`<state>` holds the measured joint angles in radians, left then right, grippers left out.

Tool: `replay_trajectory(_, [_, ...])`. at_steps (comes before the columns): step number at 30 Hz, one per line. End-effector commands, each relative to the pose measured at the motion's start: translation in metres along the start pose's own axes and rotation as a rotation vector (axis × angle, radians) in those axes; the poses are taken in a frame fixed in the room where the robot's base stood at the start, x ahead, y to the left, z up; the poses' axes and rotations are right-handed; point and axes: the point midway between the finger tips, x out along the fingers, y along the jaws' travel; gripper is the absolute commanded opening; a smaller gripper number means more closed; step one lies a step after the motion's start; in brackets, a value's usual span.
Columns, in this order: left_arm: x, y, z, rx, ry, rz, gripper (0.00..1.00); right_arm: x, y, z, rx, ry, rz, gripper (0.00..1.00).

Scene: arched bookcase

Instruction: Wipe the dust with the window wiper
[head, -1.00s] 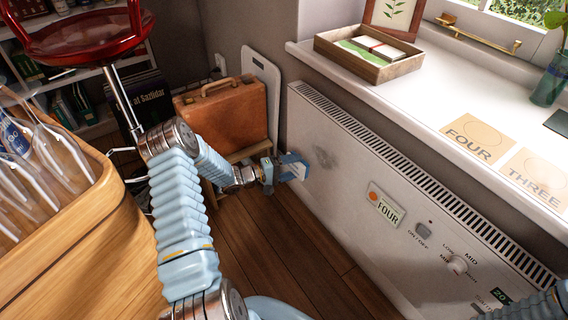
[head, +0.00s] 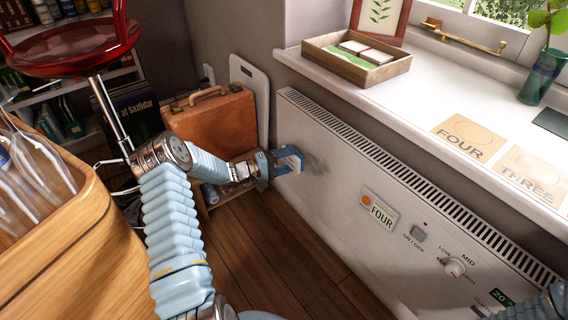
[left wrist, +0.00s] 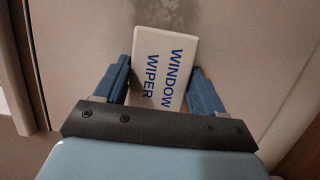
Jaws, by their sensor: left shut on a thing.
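My left gripper (head: 289,160) is shut on the window wiper (left wrist: 162,68), a white block lettered WINDOW WIPER that sits between the two blue fingers in the left wrist view. The gripper is at the left part of the white heater panel (head: 340,205), close to its front face. A grey smudge of dust (head: 318,165) lies on the panel just right of the fingers. Dust also shows beyond the wiper's far end in the left wrist view (left wrist: 172,14). I cannot tell whether the wiper touches the panel.
A brown suitcase (head: 212,125) and a white board (head: 250,90) stand left of the heater. The windowsill (head: 420,95) above holds a wooden tray (head: 355,70) and cards. A red stool (head: 70,48) and wooden crate (head: 75,260) are at left. The floor (head: 285,265) before the heater is clear.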

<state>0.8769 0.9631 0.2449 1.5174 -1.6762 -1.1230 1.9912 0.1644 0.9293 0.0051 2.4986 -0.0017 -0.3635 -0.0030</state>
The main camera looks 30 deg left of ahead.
Motion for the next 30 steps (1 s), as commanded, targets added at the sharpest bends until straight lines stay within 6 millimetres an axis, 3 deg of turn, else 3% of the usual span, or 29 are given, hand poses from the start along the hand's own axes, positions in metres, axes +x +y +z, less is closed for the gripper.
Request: replay_trajectory(30, [0.0096,-0.0009,-0.0026,0.001,0.000,-0.001,0.45,0.0051,0.0018,0.0001,0.000,0.000,0.000,0.00])
